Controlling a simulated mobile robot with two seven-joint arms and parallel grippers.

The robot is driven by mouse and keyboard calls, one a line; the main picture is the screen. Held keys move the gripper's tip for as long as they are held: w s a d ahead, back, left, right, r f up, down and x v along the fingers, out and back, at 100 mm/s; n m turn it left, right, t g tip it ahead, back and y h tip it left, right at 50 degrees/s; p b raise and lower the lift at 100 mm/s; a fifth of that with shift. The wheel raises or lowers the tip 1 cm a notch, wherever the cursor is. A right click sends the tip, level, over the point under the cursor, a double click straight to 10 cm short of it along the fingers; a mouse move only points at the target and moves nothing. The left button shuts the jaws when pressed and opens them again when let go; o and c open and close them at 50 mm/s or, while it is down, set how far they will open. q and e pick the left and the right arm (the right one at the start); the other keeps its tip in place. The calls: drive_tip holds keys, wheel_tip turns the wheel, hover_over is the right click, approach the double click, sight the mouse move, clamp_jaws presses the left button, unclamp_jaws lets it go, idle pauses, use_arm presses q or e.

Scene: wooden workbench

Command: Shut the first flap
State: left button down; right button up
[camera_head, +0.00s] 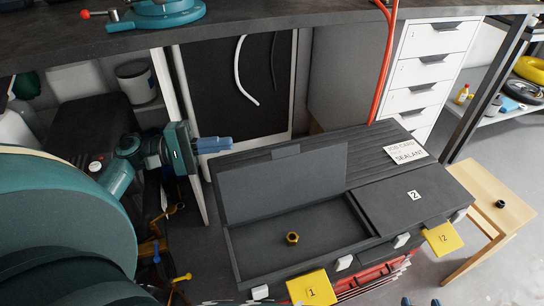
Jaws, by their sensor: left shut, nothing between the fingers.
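The dark case (300,262) has two front compartments. The first flap (285,183) stands open, tilted up at the back of the left compartment, whose inside is exposed. A brass nut (292,238) lies on that compartment's floor. A yellow tag marked 1 (311,288) sticks out at its front. The second flap (400,200), marked 2, lies shut on the right. My left gripper (228,143) is shut and empty, with blue fingers pointing right. It appears behind and left of the first flap's upper edge, apart from it in the picture. My right gripper is not seen.
A white job card (406,151) lies on the case's ribbed back top. A second yellow tag (442,239) sticks out at right front. A wooden stool (510,200) stands right. The dark bench top (260,22) spans the back, with a red hose (384,70) hanging down.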

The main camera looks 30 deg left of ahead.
use_arm(q)
drive_tip(key=r, duration=0.2)
hover_over(287, 179)
drive_tip(key=w+a, duration=0.1)
drive_tip(key=a, duration=0.3)
drive_tip(key=shift+w+a+f, duration=0.15)
drive_tip(key=shift+a+f, duration=0.05)
drive_tip(key=shift+f, duration=0.05)
